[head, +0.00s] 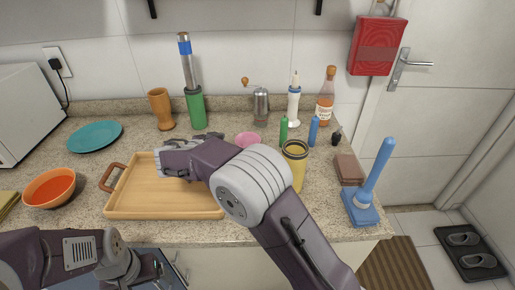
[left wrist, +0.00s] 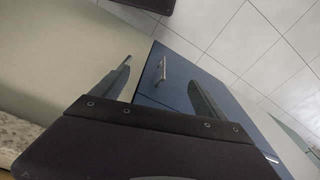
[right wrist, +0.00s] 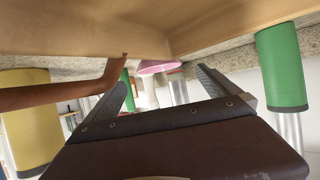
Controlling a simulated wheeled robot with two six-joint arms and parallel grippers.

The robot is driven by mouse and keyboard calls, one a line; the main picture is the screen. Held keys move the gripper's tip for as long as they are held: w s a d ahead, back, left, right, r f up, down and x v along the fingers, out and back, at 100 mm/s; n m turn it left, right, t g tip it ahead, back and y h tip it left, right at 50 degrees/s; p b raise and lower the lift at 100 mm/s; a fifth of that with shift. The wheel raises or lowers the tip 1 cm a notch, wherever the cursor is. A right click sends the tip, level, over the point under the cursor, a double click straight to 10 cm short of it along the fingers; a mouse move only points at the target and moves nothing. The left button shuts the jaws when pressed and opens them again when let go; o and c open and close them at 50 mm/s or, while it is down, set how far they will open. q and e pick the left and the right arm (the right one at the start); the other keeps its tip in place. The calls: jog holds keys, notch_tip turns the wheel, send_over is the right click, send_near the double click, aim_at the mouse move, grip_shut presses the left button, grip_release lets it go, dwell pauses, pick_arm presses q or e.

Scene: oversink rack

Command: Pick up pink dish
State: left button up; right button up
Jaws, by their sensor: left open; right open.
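The pink dish (head: 248,139) sits on the counter near the back, right of the tray and partly hidden behind my right arm. In the right wrist view the pink dish (right wrist: 157,67) shows ahead between the fingertips, some distance away. My right gripper (head: 208,136) is open and empty near the tray's back edge, largely hidden by its own arm; its fingers (right wrist: 162,76) show apart in the right wrist view. My left gripper (head: 160,269) is open and empty at the counter's front; its fingers (left wrist: 160,70) face the floor and blue cabinet (left wrist: 175,78).
The wooden tray (head: 130,208) lies below the right gripper. A yellow jar (head: 297,172), green (head: 283,128) and blue (head: 313,130) cylinders, and a grinder (head: 261,108) stand around the dish. A green-based cylinder (head: 196,110) stands to its left.

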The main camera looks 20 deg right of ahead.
aim_at(252, 139)
jog(key=shift+s+a+r, duration=0.1)
jog(key=shift+a+r, duration=0.05)
jog(key=x, duration=0.4)
jog(key=p+x, duration=0.1)
jog(key=x, duration=0.4)
jog(key=shift+s, duration=0.2)
jog(key=shift+c, duration=1.2)
jog(key=c, duration=1.1)
notch_tip(252, 139, up, 10)
jog(key=shift+p, duration=0.5)
